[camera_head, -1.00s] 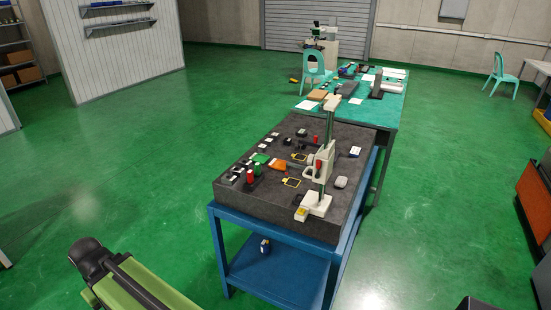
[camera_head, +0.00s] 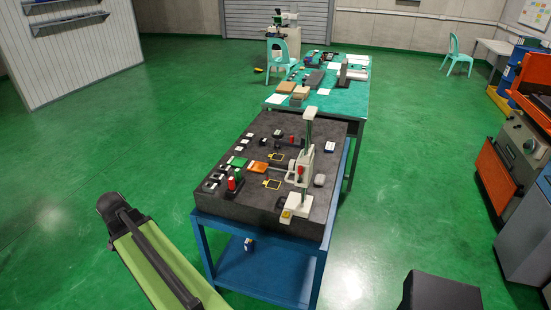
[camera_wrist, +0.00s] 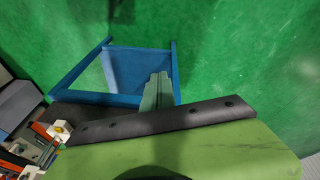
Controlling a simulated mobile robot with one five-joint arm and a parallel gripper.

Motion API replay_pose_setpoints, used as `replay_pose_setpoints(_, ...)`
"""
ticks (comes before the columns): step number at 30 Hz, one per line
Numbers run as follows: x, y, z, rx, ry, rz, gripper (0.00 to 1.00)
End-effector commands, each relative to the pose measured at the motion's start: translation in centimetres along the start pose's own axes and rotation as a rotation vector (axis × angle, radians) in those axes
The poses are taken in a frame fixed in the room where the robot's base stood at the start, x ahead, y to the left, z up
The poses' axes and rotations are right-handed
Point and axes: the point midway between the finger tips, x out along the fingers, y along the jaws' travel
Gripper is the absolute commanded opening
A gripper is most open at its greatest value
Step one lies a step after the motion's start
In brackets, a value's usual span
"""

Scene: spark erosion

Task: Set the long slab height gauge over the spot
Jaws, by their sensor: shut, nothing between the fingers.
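The height gauge (camera_head: 300,205) stands upright on the dark slab (camera_head: 262,212), near its front right corner. It has a cream base, a tall column and a cream slider with a red part. My gripper (camera_wrist: 157,90) shows in the wrist view as grey-green fingers, shut and empty, over the blue stand's frame. It is apart from the gauge. The head view shows my green arm but not the fingers.
A grey rounded block (camera_head: 319,180) sits right of the gauge. The blue stand (camera_head: 265,272) carries the slab. A teal table (camera_head: 345,100) stands behind. Green floor is clear on the left.

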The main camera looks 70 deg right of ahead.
Motion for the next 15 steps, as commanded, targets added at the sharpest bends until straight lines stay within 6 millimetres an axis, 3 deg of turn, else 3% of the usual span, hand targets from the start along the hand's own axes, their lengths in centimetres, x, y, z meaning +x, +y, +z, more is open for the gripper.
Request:
replay_pose_setpoints(1, -2.3, 4.5, -6.0, 0.252, 0.041, 0.045, 0.0)
replay_pose_setpoints(3, -3.1, 10.8, -12.2, 0.601, 0.113, 0.095, 0.0)
replay_pose_setpoints(6, -4.2, 19.9, -18.8, 1.035, 0.226, 0.149, 0.0)
replay_pose_setpoints(10, -5.3, 29.4, -23.6, 1.439, 0.358, 0.185, 0.0)
replay_pose_setpoints(12, -5.7, 32.8, -24.8, 1.572, 0.409, 0.193, 0.0)
replay_pose_setpoints(15, -5.8, 35.3, -25.6, 1.675, 0.451, 0.196, 0.0)
